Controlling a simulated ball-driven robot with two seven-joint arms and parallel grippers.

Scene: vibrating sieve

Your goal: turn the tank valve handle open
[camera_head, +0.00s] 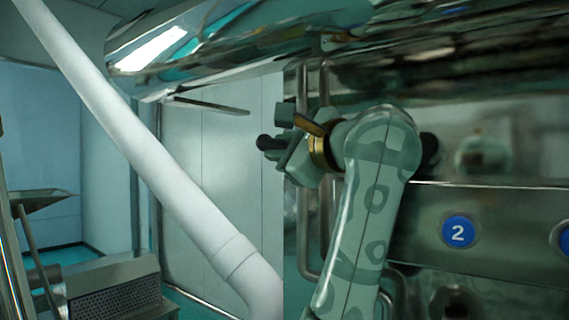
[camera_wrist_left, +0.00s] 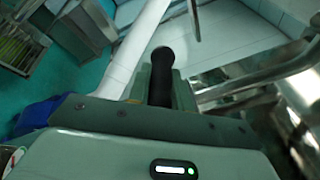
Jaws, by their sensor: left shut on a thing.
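The tank valve handle has a black, rounded end (camera_head: 264,142) that sticks out to the left of my left gripper (camera_head: 287,150) in the head view. My left gripper is shut on the handle. In the left wrist view the black handle (camera_wrist_left: 162,72) stands up between the green fingers of the gripper (camera_wrist_left: 160,88). The valve body is mostly hidden behind my gripper and wrist. My right gripper is not in view.
A thick white pipe (camera_head: 160,165) slants down across the left. The shiny tank (camera_head: 440,60) hangs overhead. A perforated metal box (camera_head: 115,292) stands low at left.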

